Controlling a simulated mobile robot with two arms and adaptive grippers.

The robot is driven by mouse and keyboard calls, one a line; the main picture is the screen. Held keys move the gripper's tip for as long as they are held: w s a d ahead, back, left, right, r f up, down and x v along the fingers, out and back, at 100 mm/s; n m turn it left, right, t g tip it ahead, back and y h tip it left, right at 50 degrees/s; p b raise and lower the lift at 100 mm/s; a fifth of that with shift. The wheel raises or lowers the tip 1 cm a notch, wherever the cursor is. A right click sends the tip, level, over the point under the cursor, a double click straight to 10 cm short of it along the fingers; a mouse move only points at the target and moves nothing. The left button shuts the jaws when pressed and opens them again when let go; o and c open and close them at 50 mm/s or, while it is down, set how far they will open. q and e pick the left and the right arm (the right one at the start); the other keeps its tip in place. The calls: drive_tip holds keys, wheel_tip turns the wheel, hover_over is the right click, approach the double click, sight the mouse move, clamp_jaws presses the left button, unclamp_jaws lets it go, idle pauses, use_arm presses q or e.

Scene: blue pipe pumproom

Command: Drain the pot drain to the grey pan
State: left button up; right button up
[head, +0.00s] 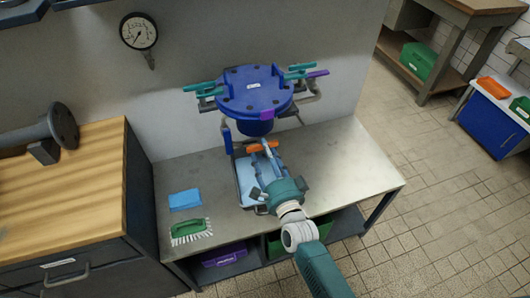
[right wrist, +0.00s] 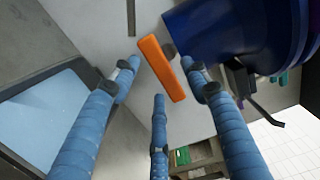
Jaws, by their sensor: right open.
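The blue pot (head: 250,97) with a broad flanged lid is fixed at the wall above the metal bench. Its orange drain handle (head: 261,147) shows under the pot. My right gripper (head: 262,160) is open just in front of the handle. In the right wrist view the orange handle (right wrist: 158,62) shows between the spread blue fingers, with no clear contact; the pot (right wrist: 222,35) is at upper right. The grey pan (head: 238,181), pale blue inside, sits on the bench under the drain, partly hidden by my right gripper. My left gripper is not in view.
A blue cloth (head: 185,199) and a green brush (head: 190,231) lie on the bench (head: 340,175) left of the pan. The bench's right side is clear. A wooden cabinet (head: 60,190) stands at left.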

drive_tip(key=shift+w, duration=0.15)
drive_tip(key=shift+c, duration=0.5)
clamp_jaws()
drive_tip(key=shift+n, duration=0.3)
drive_tip(key=shift+d+r+n+p, duration=0.15)
drive_tip(key=shift+n+p, duration=0.45)
drive_tip(key=shift+n, duration=3.8)
drive_tip(key=shift+d+r+n+p, duration=0.1)
drive_tip(key=shift+n+p, duration=0.45)
drive_tip(key=shift+n, duration=3.85)
drive_tip(key=c, duration=1.1)
unclamp_jaws()
